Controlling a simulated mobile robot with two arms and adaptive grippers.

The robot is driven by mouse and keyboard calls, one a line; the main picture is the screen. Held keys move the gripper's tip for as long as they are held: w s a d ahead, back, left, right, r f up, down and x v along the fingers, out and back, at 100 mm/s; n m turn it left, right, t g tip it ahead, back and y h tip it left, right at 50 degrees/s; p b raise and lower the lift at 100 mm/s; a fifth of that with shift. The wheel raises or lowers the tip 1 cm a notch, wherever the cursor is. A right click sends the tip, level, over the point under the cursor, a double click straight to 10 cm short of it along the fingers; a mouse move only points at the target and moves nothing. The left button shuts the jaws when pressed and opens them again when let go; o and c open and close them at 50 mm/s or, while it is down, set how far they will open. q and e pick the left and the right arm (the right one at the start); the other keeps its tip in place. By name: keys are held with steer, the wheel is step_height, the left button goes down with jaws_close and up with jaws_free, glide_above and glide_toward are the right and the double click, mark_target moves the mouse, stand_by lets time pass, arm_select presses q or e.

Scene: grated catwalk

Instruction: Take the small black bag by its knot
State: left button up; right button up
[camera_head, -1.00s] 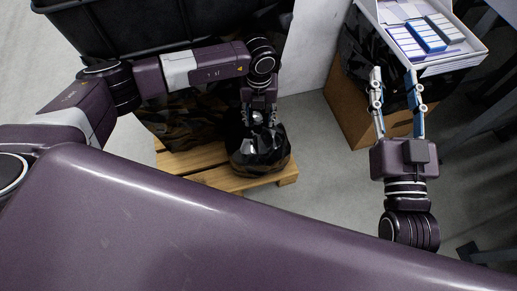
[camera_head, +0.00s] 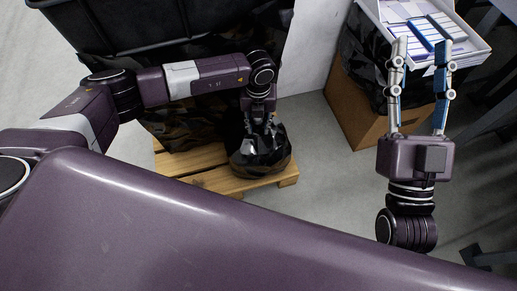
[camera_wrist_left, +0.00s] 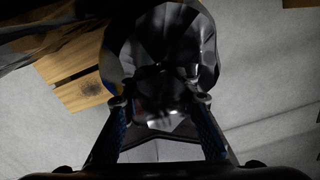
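The small black bag (camera_head: 260,152) is shiny and crumpled and sits on the wooden pallet in the head view. It fills the middle of the left wrist view (camera_wrist_left: 165,50). My left gripper (camera_head: 262,125) points down over the bag's top. In the left wrist view its two fingertips (camera_wrist_left: 160,103) are well apart, with dark bag film between and beyond them. The knot is too dark to make out, and I cannot tell whether the fingers touch it. My right gripper (camera_head: 422,50) is open and empty, in front of the white tray.
The wooden pallet (camera_head: 225,180) also bears a larger dark bag (camera_head: 190,130). A black crate (camera_head: 150,25) stands behind my left arm. A cardboard box (camera_head: 360,115) with black film and a white tray (camera_head: 480,48) of small boxes are at right. Grey floor lies between.

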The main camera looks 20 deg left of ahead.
arm_select(q)
steer(key=shift+d, duration=0.1)
jaws_close()
steer(key=shift+w, duration=0.1)
steer(key=shift+r, duration=0.1)
